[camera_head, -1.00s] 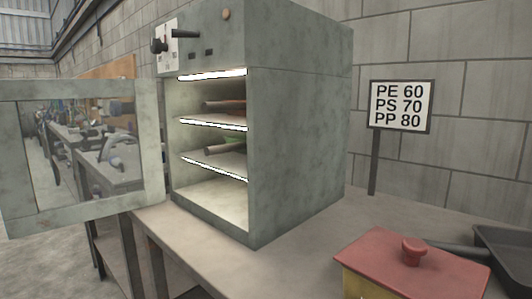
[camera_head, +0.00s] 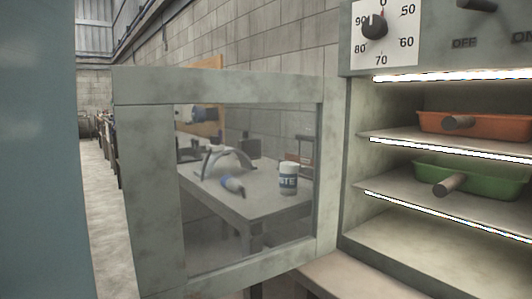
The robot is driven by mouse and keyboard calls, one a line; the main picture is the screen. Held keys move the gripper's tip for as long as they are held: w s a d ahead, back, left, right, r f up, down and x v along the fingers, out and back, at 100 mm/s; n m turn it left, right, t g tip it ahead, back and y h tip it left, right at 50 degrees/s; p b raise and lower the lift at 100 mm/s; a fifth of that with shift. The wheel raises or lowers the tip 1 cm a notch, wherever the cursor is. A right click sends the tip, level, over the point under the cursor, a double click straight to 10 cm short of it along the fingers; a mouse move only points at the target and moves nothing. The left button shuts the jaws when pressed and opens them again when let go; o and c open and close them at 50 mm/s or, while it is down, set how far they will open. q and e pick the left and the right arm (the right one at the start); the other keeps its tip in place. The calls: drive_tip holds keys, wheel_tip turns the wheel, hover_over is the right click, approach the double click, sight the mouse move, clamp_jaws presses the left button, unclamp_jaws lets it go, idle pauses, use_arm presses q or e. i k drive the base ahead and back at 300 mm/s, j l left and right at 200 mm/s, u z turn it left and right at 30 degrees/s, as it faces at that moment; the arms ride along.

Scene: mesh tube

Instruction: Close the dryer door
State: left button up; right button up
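The dryer door (camera_head: 150,215) stands open in the middle of the head view, swung out to the left of the dryer. It is a grey-green frame with a large see-through window (camera_head: 245,215). Its right edge meets the front left edge of the dryer body (camera_head: 430,65). The lit inside of the dryer is exposed at the right. An orange tray (camera_head: 490,126) sits on the upper shelf and a green tray (camera_head: 495,181) on the shelf below. Neither of my grippers is in view.
A dial (camera_head: 374,27) is on the dryer's top panel. Through the window I see a workbench with a white container (camera_head: 288,178) and tools. A plain blue-grey surface (camera_head: 35,150) fills the left edge. A bench edge (camera_head: 325,275) lies below the dryer.

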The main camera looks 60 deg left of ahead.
sight(145, 98)
drive_tip(key=k+j, duration=0.1)
drive_tip(key=j, duration=0.3)
drive_tip(key=k+j+z, duration=0.1)
drive_tip(key=j, duration=0.3)
drive_tip(key=k+j, duration=0.15)
drive_tip(key=j, duration=0.25)
drive_tip(key=k+j, duration=0.15)
drive_tip(key=j, duration=0.25)
drive_tip(key=k+j+z, duration=0.1)
drive_tip(key=j, duration=0.3)
drive_tip(key=k+j, duration=0.15)
drive_tip(key=j, duration=0.25)
